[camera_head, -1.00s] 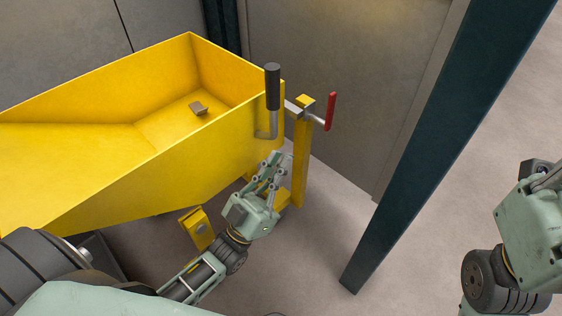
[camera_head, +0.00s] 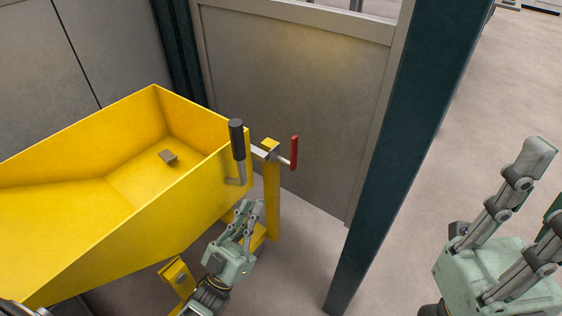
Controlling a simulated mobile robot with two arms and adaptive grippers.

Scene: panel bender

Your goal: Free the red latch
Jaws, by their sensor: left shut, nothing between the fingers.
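The red latch (camera_head: 294,153) is an upright red handle on a grey metal bar at the top of a yellow post (camera_head: 272,200), beside the right corner of a yellow tipping bin. My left gripper (camera_head: 248,208) is shut and empty, below the latch and to its left, close in the picture to the bin's lower corner and the post. It is apart from the latch. My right gripper (camera_head: 548,185) is at the right edge, fingers pointing up and spread, empty and far from the latch. Part of it is cut off by the frame.
A dark green pillar (camera_head: 400,150) stands between the latch and my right gripper. A grey panel (camera_head: 290,90) is behind.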

